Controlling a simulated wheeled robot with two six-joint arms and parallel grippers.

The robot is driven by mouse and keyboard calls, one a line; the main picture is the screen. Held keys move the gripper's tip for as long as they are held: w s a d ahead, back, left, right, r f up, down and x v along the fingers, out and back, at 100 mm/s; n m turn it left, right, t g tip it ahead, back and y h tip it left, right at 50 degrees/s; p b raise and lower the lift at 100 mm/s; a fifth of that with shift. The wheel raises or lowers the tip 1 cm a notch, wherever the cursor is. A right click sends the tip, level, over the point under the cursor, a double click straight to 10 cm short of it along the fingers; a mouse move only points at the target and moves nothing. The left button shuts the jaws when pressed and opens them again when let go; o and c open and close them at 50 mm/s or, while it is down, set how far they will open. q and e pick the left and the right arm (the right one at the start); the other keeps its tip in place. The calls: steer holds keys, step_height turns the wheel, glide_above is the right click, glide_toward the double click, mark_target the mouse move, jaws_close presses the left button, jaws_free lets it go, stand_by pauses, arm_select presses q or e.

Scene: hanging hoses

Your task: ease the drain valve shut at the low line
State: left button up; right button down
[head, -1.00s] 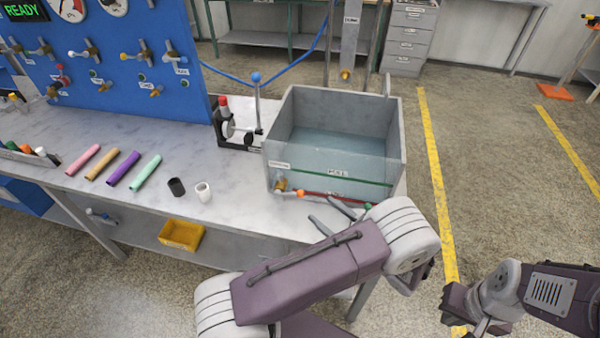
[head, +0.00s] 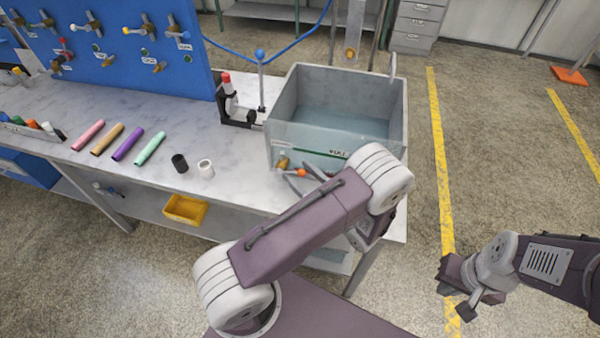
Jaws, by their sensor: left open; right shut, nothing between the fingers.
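The grey tank (head: 399,110) stands on the bench with water in it and a green line marked FULL (head: 336,153) on its clear front. The brass drain valve (head: 283,162) is at the tank's lower left front corner, with an orange-tipped handle (head: 301,172). My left gripper (head: 296,174) is open, its grey fingers on either side of the orange tip in the picture; I cannot tell whether they touch it. My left arm hides the lower right front of the tank, and no low line shows. My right gripper (head: 455,300) is shut and empty, right of the bench over the floor.
A black holder with a red-topped part (head: 228,95) and a blue-knobbed lever (head: 260,56) stand left of the tank. Coloured tubes (head: 127,146) and black and white sleeves (head: 180,164) lie on the bench. A yellow bin (head: 185,209) sits on the lower shelf.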

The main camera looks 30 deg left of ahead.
arm_select(q)
jaws_close()
steer(key=shift+w, duration=0.1)
stand_by(1.2)
